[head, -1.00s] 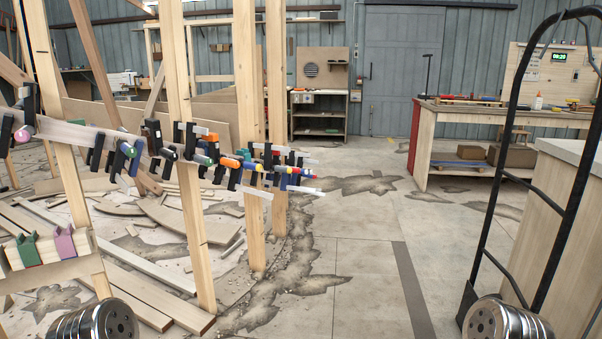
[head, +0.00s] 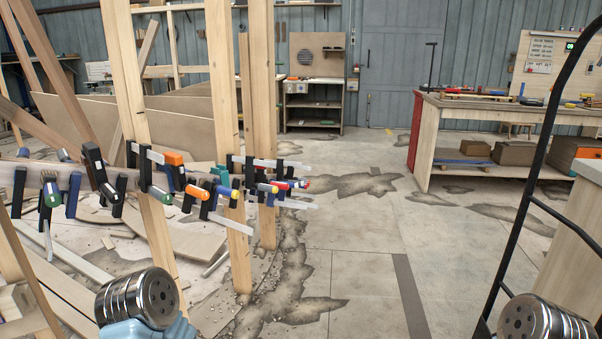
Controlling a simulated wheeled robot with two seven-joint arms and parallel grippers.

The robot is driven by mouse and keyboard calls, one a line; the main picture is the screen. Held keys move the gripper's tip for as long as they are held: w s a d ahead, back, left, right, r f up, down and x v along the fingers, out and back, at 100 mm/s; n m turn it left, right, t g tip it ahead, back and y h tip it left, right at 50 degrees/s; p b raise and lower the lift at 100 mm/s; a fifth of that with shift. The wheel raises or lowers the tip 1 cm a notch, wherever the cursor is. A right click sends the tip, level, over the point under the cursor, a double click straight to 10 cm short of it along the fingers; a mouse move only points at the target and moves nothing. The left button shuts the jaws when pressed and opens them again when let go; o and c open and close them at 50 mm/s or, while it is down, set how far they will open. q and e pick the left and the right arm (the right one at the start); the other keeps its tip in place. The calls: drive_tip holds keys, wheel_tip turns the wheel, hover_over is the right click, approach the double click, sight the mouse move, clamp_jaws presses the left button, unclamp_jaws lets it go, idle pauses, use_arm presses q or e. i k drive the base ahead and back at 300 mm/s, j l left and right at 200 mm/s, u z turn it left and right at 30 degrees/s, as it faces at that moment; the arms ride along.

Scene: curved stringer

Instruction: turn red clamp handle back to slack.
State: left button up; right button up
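A row of bar clamps is fixed along the pale curved stringer (head: 30,176), which runs from the left edge past several upright wooden posts. The red clamp handle (head: 300,184) sticks out at the far right end of the row, small and partly crowded by blue and yellow handles. Orange (head: 196,191), green (head: 165,198) and black (head: 108,192) handles are nearer. Two silver cylindrical parts of my arms show at the bottom, one left and one right. Neither gripper's fingers are in view, and nothing touches the clamps.
Loose boards (head: 80,262) lie on the floor at left below the stringer. A black hand-truck frame (head: 535,190) and a pale cabinet (head: 570,235) stand close on the right. A workbench (head: 470,110) is at the back right. The cracked floor in the middle is clear.

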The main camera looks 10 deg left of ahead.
sight(281, 186)
drive_tip(key=i+z, duration=0.15)
drive_tip(key=i, duration=0.4)
drive_tip(key=i+j+z, duration=0.15)
drive_tip(key=i, duration=0.4)
drive_tip(key=i+j+z, duration=0.15)
drive_tip(key=i, duration=0.35)
